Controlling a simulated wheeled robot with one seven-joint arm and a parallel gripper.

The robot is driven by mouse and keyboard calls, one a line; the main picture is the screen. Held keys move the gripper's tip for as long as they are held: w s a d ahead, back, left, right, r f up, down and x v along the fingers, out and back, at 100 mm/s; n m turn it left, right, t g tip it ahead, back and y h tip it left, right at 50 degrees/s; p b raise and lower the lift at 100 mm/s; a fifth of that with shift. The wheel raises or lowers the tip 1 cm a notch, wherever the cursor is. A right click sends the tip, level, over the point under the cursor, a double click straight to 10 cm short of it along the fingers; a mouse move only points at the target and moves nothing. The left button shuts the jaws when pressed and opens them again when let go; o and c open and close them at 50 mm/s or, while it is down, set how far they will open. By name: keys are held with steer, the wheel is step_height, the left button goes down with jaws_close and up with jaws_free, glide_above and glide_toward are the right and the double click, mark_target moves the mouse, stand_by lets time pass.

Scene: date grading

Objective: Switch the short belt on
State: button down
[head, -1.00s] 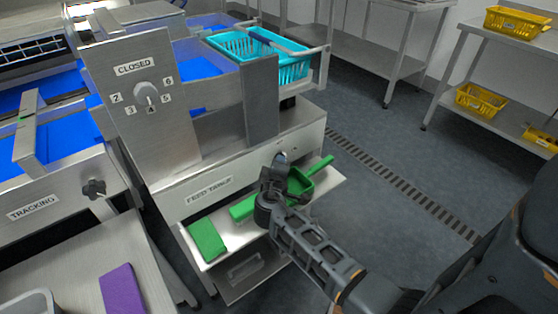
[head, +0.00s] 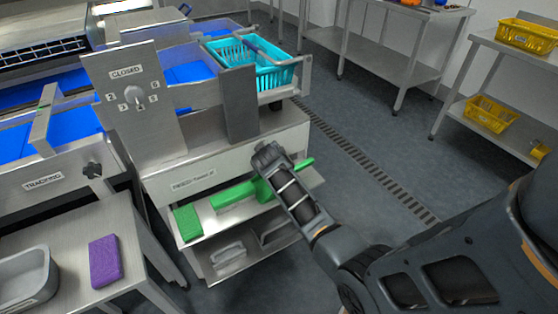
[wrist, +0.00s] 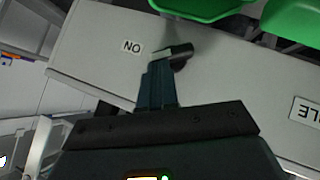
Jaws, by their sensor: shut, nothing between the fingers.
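The feed table's front panel (head: 215,170) stands mid-left in the head view, with a FEED TABLE label (head: 193,184). In the wrist view a small dark switch (wrist: 181,53) sits on this pale panel beside a label reading ON upside down (wrist: 131,46). My gripper (wrist: 160,72) is shut and empty, its fingertips at or very near the switch. Whether they touch it, and which position the switch is in, I cannot tell. In the head view my arm hides the switch and the fingertips. A blue belt (head: 190,73) lies behind the upright dial plate (head: 135,115).
A green scoop (head: 232,196) and green pad (head: 187,223) lie on the shelf below the panel. A turquoise basket (head: 232,52) stands above. A side table with a purple sponge (head: 105,261) and grey tub (head: 28,279) is at left. Floor at right is open.

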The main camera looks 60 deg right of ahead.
steer(key=shift+s+d, duration=0.1)
steer(key=shift+d, duration=0.1)
steer(key=shift+r+p, duration=0.65)
steer(key=shift+r, duration=0.15)
steer(key=s+a+r+p, duration=0.2)
steer(key=s+r, duration=0.4)
steer(key=r, duration=0.5)
steer(key=shift+a, duration=0.9)
